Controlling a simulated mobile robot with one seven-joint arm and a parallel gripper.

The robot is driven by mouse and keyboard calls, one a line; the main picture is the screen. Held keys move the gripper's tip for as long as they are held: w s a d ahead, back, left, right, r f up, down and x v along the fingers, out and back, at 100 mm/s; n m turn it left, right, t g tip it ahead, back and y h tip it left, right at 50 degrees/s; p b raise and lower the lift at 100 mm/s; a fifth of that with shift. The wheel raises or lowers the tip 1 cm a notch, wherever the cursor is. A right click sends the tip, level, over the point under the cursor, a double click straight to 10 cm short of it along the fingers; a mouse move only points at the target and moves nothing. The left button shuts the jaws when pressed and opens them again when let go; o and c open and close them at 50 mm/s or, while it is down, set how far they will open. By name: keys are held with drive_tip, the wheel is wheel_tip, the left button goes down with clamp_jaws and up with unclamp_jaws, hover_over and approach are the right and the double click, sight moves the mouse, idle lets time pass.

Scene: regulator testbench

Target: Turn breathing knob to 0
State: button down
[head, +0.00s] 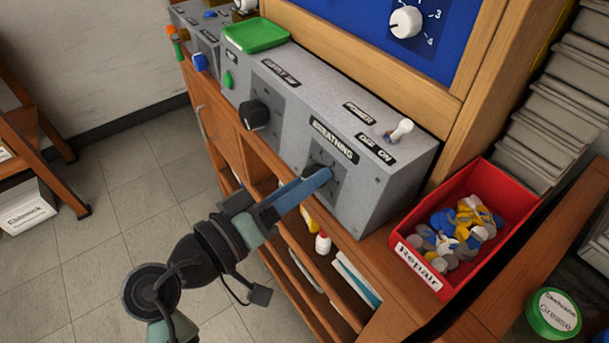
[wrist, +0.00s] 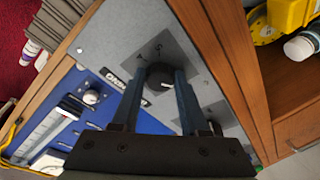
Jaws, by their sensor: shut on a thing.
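The breathing knob (wrist: 159,76) is a black round knob on a dark square dial plate, seen in the wrist view between my two finger tips. In the head view my gripper (head: 322,178) reaches the dial plate (head: 327,158) under the BREATHING label (head: 334,139) and hides the knob. In the wrist view my gripper (wrist: 158,82) is shut on the knob, one blue-grey finger on each side. A few dial marks show beyond the knob, but its pointer setting is too small to read.
A second black knob (head: 254,114) sits left on the same grey box (head: 385,185). A white toggle switch (head: 400,130) stands on its top. A red Repair bin (head: 480,205) with coloured pieces is close on the right. Open shelves lie below.

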drive_tip(key=shift+c, duration=2.1)
unclamp_jaws()
drive_tip(key=v, duration=1.3)
drive_tip(key=shift+p, duration=0.3)
